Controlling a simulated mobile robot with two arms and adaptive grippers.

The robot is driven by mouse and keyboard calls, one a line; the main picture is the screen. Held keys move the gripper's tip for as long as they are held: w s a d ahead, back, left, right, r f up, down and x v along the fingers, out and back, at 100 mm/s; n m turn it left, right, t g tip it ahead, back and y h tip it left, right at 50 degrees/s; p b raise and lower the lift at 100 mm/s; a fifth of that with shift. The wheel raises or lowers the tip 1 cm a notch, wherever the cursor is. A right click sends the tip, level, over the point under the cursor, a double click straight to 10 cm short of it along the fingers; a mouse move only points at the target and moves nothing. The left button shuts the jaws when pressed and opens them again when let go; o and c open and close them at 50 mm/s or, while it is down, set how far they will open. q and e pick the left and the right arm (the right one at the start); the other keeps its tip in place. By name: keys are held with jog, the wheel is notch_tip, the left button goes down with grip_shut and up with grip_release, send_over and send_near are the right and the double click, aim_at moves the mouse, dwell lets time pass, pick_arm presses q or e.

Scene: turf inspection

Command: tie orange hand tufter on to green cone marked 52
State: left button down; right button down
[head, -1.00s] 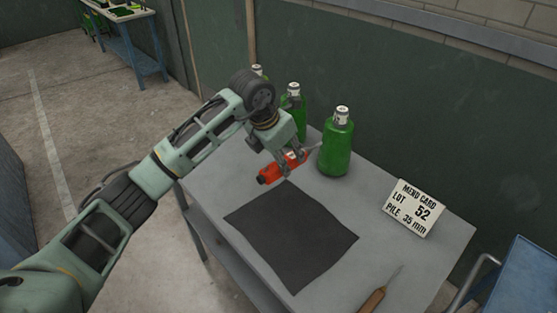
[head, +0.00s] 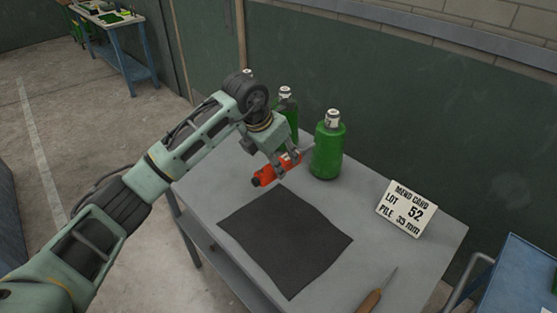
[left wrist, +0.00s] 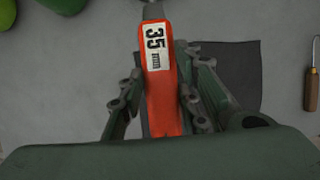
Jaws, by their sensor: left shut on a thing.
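The orange hand tufter (head: 264,176) is in my left gripper (head: 282,165), close above the table at the left of the green cones. In the left wrist view the tufter (left wrist: 160,95) lies between both fingers and its label reads 35 mm. Three green cones stand upright at the back of the table: a near one (head: 328,150), a middle one (head: 287,108) and a far one mostly hidden behind my arm. Their labels are too small to read. The tufter's thin metal tip points toward the near cone; I cannot tell whether they touch. My right gripper does not show.
A white mend card (head: 407,208) reading lot 52, pile 35 mm stands at the table's right. A dark mat (head: 285,240) lies flat in the middle. A wooden-handled hook tool (head: 370,300) lies at the front edge. A blue cart (head: 520,280) is at the right.

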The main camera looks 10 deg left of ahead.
aim_at(266, 170)
pick_arm(q)
jog(key=shift+w+d, duration=0.4)
jog(key=shift+w, duration=0.2)
dwell(0.5)
jog(key=shift+w+d+b, duration=0.35)
jog(key=shift+w, duration=0.15)
jog(key=shift+w+d+r, duration=0.1)
jog(key=shift+w, duration=0.05)
dwell(1.1)
dwell(0.7)
jog(key=shift+s+a, duration=0.8)
jog(key=shift+s, duration=0.3)
jog(key=shift+s+a+b, duration=0.15)
jog(key=shift+s+a, duration=0.35)
jog(key=shift+s, duration=0.25)
jog(key=shift+s+a+b, duration=0.1)
jog(key=shift+s+a, duration=0.35)
jog(key=shift+s, duration=0.3)
jog(key=shift+s+a+b, duration=0.15)
jog(key=shift+s+a, duration=0.35)
jog(key=shift+s, duration=0.25)
